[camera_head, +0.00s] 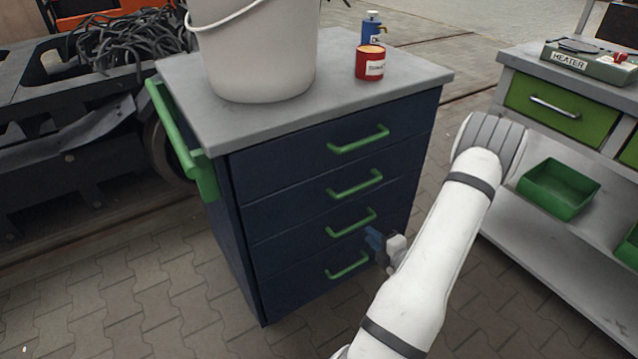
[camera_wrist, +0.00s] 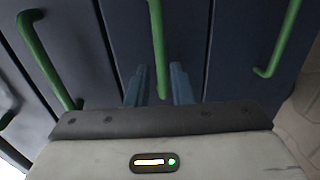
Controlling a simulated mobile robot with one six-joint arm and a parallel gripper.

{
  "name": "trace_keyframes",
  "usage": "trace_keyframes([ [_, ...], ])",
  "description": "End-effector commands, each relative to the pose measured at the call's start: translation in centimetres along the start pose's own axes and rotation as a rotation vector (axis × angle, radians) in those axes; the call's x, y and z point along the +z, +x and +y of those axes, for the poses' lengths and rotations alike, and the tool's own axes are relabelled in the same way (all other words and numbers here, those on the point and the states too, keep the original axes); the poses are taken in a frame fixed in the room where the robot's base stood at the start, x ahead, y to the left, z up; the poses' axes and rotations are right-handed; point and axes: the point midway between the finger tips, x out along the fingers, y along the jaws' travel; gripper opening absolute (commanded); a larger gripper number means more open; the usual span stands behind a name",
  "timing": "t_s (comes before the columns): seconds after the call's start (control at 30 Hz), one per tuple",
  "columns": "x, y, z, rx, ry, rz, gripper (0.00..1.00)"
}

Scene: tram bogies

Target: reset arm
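My gripper (camera_head: 376,240) is at the front of the dark blue drawer cabinet (camera_head: 325,165), by the right end of the third green handle (camera_head: 351,223) from the top. In the wrist view the two blue fingers (camera_wrist: 159,86) are apart, with one end of a green handle (camera_wrist: 157,45) showing between them. A gap shows beside the handle, and the fingers do not appear clamped on it. All the drawers look shut. My white arm reaches in from the lower right and covers part of the floor and the right bench.
A large white bucket (camera_head: 255,50), a red can (camera_head: 370,63) and a blue bottle (camera_head: 372,27) stand on the cabinet top. A bench (camera_head: 540,225) with a heater box (camera_head: 592,62) and a green bin (camera_head: 558,189) is at right. Dark bogie frame (camera_head: 70,155) at left. Paved floor in front is clear.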

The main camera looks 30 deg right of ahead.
Motion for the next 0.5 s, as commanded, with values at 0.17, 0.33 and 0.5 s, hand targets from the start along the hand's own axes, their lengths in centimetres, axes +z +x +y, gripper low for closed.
trace_keyframes([
  [0.17,-0.1,0.1,0.1,0.000,-0.004,0.003,0.20],
  [0.33,-2.6,1.1,4.3,0.012,-0.139,0.125,0.20],
  [0.5,-10.6,2.2,13.4,0.070,-0.531,0.459,0.20],
])
